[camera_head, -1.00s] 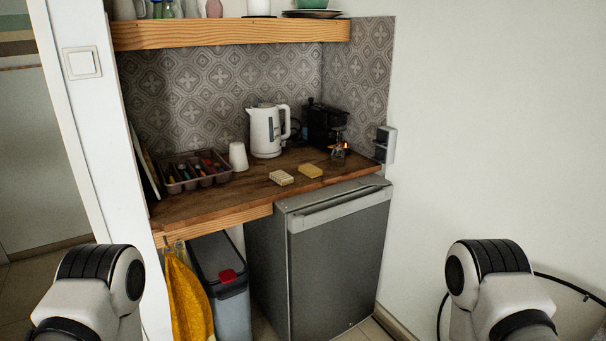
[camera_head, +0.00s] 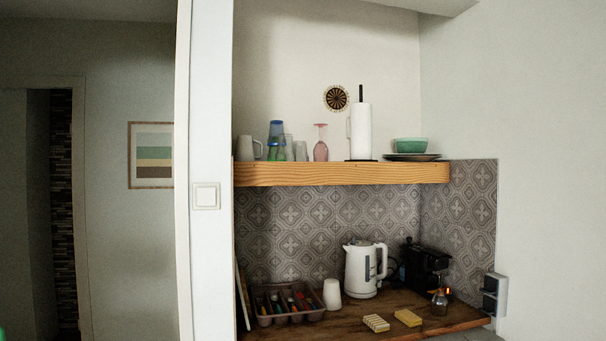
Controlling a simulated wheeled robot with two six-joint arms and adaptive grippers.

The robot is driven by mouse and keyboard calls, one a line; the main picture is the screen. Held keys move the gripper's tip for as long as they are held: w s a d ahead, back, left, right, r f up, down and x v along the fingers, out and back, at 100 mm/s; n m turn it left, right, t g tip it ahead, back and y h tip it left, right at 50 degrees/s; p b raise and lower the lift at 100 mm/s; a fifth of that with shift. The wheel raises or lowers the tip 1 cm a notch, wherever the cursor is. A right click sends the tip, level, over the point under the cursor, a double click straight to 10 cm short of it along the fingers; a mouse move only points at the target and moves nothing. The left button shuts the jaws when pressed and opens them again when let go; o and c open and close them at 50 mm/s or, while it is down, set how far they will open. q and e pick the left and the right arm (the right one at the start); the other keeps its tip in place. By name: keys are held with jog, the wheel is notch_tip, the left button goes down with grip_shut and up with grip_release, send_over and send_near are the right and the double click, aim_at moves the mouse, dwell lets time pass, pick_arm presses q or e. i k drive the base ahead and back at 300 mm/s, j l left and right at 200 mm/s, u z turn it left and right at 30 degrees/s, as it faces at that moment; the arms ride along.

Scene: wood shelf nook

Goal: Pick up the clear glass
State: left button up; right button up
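Clear or greyish glasses (camera_head: 300,151) stand upright on the wooden shelf (camera_head: 340,173), left of a pink stemmed glass (camera_head: 320,143). Another clear-looking glass (camera_head: 288,147) is partly hidden beside a blue and green glass or stack (camera_head: 274,141). They are small in the view, so I cannot tell exactly how many clear ones there are. Neither of my grippers is in view, and nothing is seen touching the glasses.
The shelf also holds a white mug (camera_head: 248,148), a paper towel roll (camera_head: 361,131) and a green bowl (camera_head: 410,145) on plates. On the counter below stand a cutlery tray (camera_head: 290,318), white cup (camera_head: 332,294), kettle (camera_head: 361,270), sponges (camera_head: 408,318) and black machine (camera_head: 425,264).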

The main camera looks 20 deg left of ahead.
aim_at(285, 153)
jog(key=i+l+u, duration=0.35)
jog(key=i, duration=0.35)
jog(key=i+l+u, duration=0.35)
jog(key=i+l, duration=0.15)
jog(key=i, duration=0.15)
